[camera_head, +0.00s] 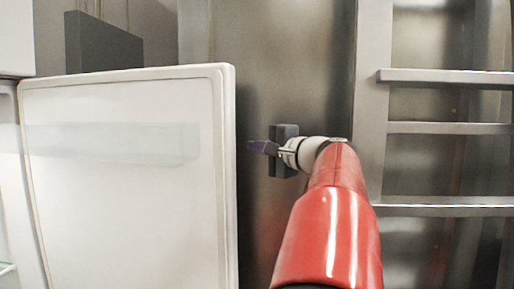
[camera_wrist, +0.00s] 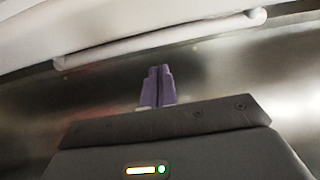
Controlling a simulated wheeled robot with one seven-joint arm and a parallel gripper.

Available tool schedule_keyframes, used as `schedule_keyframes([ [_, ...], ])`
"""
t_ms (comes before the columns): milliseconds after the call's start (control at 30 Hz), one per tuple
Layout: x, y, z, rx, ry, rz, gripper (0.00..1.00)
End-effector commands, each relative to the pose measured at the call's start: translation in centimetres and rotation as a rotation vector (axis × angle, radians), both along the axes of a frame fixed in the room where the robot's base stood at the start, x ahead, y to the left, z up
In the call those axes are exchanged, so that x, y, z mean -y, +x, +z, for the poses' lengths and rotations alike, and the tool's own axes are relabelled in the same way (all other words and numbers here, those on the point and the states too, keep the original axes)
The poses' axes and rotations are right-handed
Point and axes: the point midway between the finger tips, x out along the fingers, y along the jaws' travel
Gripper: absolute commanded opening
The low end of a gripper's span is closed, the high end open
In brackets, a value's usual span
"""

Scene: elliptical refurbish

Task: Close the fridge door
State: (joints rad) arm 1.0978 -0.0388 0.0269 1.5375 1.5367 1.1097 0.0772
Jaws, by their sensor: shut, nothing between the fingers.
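The white fridge door (camera_head: 125,190) stands open at the left of the head view, its inner side facing me. A pale translucent band crosses it. The fridge body (camera_head: 8,130) shows at the far left edge. My gripper (camera_head: 250,146) is just right of the door's free edge, with its purple fingers pointing left towards it. A narrow gap shows between them in the picture; I cannot tell the depth. In the wrist view, my gripper's purple fingers (camera_wrist: 157,84) are together and empty. A white strip (camera_wrist: 165,38), seemingly part of the door, crosses above them.
A metal wall panel (camera_head: 270,70) stands behind my gripper. A metal rack with several shelves (camera_head: 445,78) fills the right side. A dark grey box (camera_head: 100,42) is on the wall behind the door's top.

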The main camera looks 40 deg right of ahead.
Motion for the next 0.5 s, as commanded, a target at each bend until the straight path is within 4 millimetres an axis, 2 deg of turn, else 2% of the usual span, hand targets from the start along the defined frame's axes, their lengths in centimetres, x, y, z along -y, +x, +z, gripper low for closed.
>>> schedule_keyframes([
  [33,0.0,1.1,0.1,-0.002,0.003,0.002,0.00],
  [200,-0.1,4.2,0.1,-0.001,0.004,0.003,0.00],
  [333,-0.2,5.9,0.1,-0.001,0.003,0.002,0.00],
  [500,-0.2,6.9,0.0,0.000,0.003,0.000,0.00],
])
